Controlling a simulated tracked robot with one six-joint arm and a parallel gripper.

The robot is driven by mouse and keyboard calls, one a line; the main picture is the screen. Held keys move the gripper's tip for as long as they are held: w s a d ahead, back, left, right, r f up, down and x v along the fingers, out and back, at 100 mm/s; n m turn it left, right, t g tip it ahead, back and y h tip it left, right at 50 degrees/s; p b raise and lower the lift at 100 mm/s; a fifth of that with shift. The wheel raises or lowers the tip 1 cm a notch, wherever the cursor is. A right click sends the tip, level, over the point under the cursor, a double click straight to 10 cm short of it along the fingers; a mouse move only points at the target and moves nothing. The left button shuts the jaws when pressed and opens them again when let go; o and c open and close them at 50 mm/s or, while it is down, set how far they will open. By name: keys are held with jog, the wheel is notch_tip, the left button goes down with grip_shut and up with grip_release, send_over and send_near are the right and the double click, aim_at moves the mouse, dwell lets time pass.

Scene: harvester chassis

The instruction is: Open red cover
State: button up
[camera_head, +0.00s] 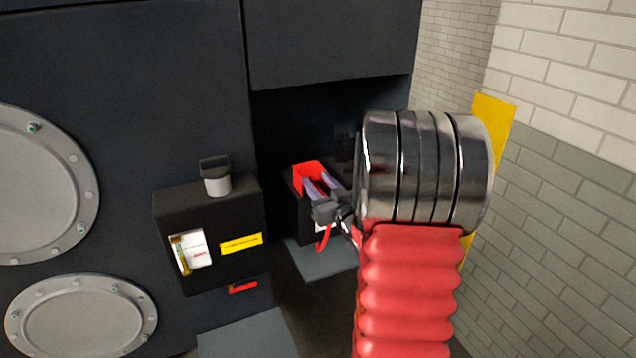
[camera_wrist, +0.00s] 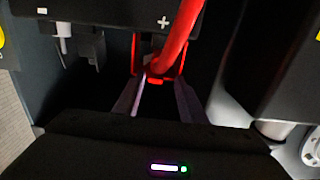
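The red cover (camera_head: 307,170) is on top of a dark box in the alcove, with a raised red face behind my fingers. In the wrist view its red edges (camera_wrist: 135,52) show below a plus sign, around the end of a thick red cable or strap (camera_wrist: 180,38). My gripper (camera_head: 316,184) reaches in from the right over the box top. In the wrist view my gripper (camera_wrist: 160,84) has its two fingers apart, on either side of the red part. I cannot tell whether they touch it. The cover's hinge cannot be made out.
The dark box (camera_head: 298,212) sits on a grey ledge (camera_head: 325,262) in the alcove. A brick wall (camera_head: 565,150) stands at the right.

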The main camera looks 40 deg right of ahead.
jog(key=shift+s+d, duration=0.15)
jog(key=shift+s+d, duration=0.15)
jog(key=shift+c, duration=1.3)
grip_shut()
jog(key=shift+a, duration=0.25)
